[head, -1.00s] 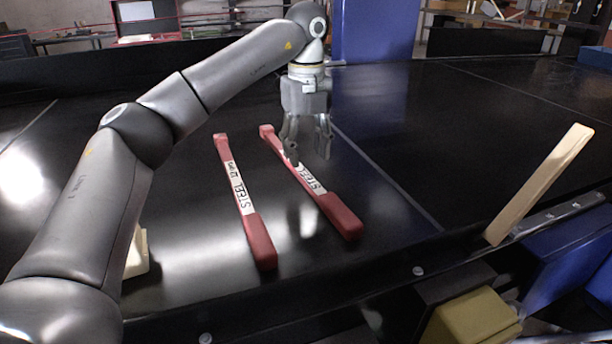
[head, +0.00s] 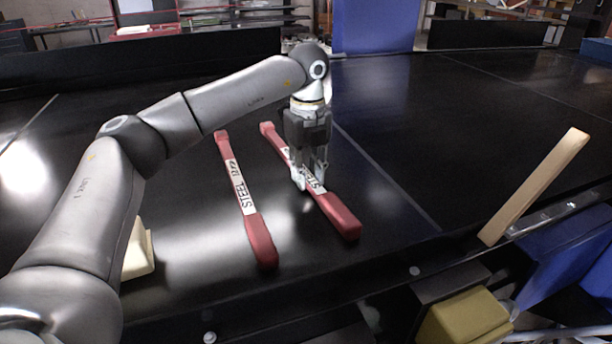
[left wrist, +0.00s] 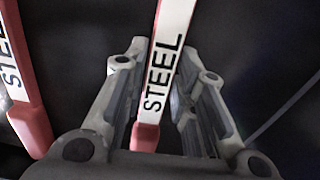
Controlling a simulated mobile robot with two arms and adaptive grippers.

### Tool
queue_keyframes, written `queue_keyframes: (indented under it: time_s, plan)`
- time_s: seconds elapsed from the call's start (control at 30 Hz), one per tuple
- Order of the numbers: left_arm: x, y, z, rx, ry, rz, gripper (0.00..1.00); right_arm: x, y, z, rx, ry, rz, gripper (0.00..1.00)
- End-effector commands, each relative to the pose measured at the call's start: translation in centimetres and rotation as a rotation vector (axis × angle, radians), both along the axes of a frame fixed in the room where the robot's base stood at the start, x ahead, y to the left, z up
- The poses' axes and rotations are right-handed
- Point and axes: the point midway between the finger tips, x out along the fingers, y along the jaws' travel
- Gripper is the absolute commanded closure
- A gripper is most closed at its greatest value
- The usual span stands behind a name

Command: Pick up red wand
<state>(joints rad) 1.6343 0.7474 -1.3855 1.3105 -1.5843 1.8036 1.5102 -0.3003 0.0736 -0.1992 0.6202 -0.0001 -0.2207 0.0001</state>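Two red wands with white STEEL labels lie side by side on the black conveyor. The left red wand (head: 246,200) is clear of my gripper; it shows at the left edge in the left wrist view (left wrist: 18,90). My left gripper (head: 308,184) is at the label of the right red wand (head: 337,214), its fingers low beside it. In the left wrist view the right wand's label (left wrist: 165,70) runs between the open fingers (left wrist: 160,105), with dark gaps on both sides. My right gripper is not in view.
A cream block (head: 138,252) is partly behind my left arm. A yellow box (head: 464,318) and blue bins (head: 570,250) are below the edge. The conveyor's far right is clear.

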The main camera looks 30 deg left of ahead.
Motion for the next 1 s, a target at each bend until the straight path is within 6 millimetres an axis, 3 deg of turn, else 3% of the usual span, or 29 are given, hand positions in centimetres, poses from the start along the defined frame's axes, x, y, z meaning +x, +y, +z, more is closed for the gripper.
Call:
queue_keyframes:
  time_s: [0.17,0.67,0.83,1.0]
  plan:
    - [0.0,0.0,0.0,0.000,0.000,0.000,1.00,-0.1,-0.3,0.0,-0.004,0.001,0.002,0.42]
    - [0.1,0.0,0.9,-0.001,-0.003,0.000,1.00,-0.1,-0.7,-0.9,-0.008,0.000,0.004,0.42]
    - [0.1,-0.5,3.3,-0.002,-0.007,-0.003,1.00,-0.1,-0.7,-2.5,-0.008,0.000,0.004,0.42]
    - [-0.9,-3.8,7.4,0.001,-0.008,-0.006,1.00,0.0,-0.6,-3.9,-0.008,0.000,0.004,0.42]
